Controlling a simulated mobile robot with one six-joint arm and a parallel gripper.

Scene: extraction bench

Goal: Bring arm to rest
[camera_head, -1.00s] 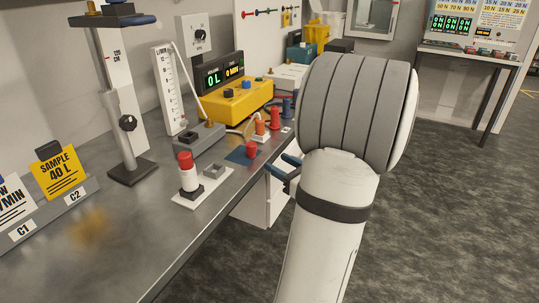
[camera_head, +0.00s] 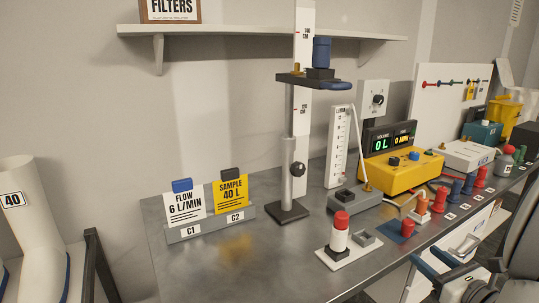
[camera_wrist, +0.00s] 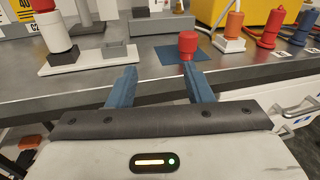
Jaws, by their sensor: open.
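My gripper (camera_head: 426,256) is at the lower right of the head view, by the front edge of the steel bench (camera_head: 205,270). Its two blue fingers also show in the wrist view (camera_wrist: 158,70), spread apart with nothing between them. They point toward the bench edge.
A red-and-white cylinder (camera_head: 340,232) stands on a white base plate (camera_head: 347,257). A yellow meter box (camera_head: 402,172) reads 0 L and 0 MIN. A tall stand (camera_head: 288,208), FLOW card (camera_head: 185,207) and SAMPLE card (camera_head: 231,194) stand farther left. The bench's front left is clear.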

